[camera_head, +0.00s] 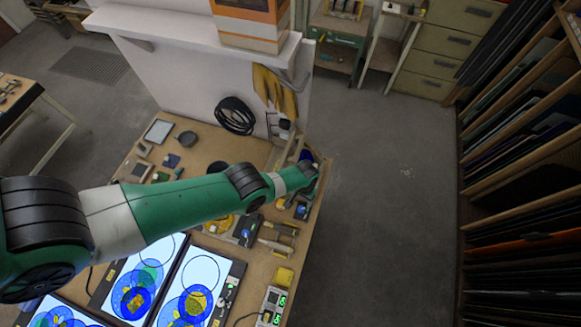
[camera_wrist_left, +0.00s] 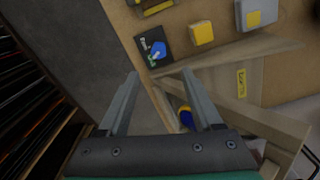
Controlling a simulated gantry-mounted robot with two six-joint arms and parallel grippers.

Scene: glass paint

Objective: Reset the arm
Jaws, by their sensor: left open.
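My left arm (camera_head: 170,207), green with dark joints, reaches across the workbench from the left in the head view. Its wrist end is over the bench's right edge, and the fingers are too small there to make out. In the left wrist view my left gripper (camera_wrist_left: 159,74) has two grey fingers well apart with nothing between them. The fingers point toward the bench's edge, close to a small black box with a blue knob (camera_wrist_left: 157,49). My right gripper is in neither view.
Lit panels with coloured circles (camera_head: 195,285) lie on the bench (camera_head: 112,188). A yellow block (camera_head: 284,276) and small tools are nearby. A white wall with a shelf (camera_head: 190,35) stands behind. A rack of dark sheets (camera_head: 525,190) is at right, with clear floor (camera_head: 385,190) between.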

